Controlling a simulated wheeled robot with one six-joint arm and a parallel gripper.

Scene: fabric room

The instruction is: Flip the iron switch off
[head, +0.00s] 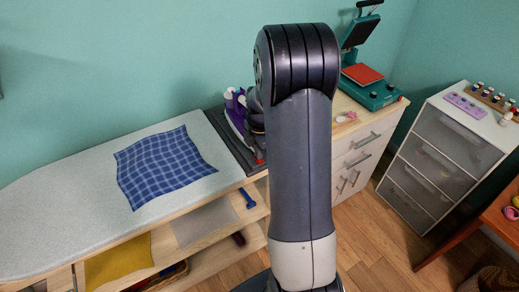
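The purple and white iron (236,113) sits on a dark rest (226,138) at the right end of the ironing board (60,195). My arm stands upright in front and hides the iron's right side. A small red part (259,160) shows low beside the arm; I cannot tell if it is the switch. A dark part next to the iron, at the arm's left edge, may be the end of my arm. My gripper's fingers are hidden behind the arm, so their opening does not show.
A blue checked cloth (163,165) lies on the board. Folded fabrics sit on shelves below. To the right are a teal heat press (372,92) on a drawer cabinet (362,150) and a grey drawer unit (440,165). Wooden floor is open between them and the brown table.

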